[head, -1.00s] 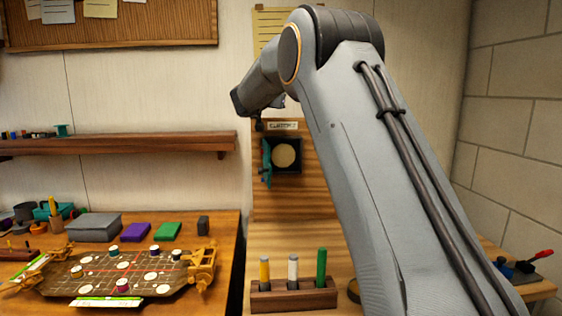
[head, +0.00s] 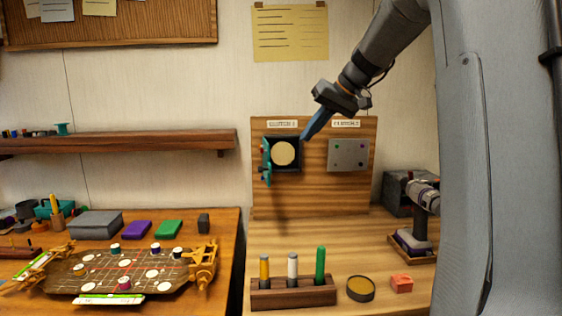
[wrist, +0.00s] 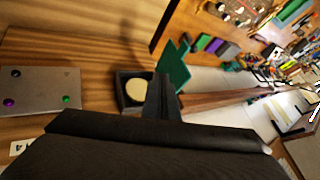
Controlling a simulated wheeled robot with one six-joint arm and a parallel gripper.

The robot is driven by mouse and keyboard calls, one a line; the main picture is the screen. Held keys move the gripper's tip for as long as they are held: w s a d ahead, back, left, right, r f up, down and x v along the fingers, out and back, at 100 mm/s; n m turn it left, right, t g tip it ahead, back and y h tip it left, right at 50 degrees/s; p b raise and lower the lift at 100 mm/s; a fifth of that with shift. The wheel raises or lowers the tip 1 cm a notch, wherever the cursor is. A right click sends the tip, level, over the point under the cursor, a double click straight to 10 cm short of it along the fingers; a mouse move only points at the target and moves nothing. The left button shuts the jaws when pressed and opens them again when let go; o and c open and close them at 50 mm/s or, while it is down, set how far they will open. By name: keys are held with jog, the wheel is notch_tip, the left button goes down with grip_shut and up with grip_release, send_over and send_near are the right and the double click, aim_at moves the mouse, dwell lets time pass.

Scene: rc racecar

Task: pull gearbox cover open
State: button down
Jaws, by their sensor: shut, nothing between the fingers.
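A dark square box (head: 297,152) with a round cream disc (head: 284,154) inside is set in the upright wooden board. Its teal cover (head: 266,163) stands swung open at the left edge of the opening. The cover also shows in the wrist view (wrist: 174,66), beyond the open box (wrist: 122,78). My gripper (head: 305,136) is shut and empty. Its tips appear at the upper right of the box in the head view, apart from the cover. In the wrist view the gripper (wrist: 158,88) overlaps part of the box and disc.
A grey plate (head: 348,155) with coloured dots is on the board's right half. Below are a wooden rack (head: 292,294) of markers, a round tin (head: 360,289) and an orange block (head: 402,283). A model board (head: 130,272) lies on the left table. The bench's middle is clear.

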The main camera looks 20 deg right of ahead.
jog(key=w+a+f+g+p, duration=0.1)
jog(key=a+f+p, duration=0.3)
jog(key=a+f, duration=0.4)
jog(key=shift+w+f+p, duration=0.25)
jog(key=shift+w+p, duration=0.1)
jog(key=shift+p, duration=0.05)
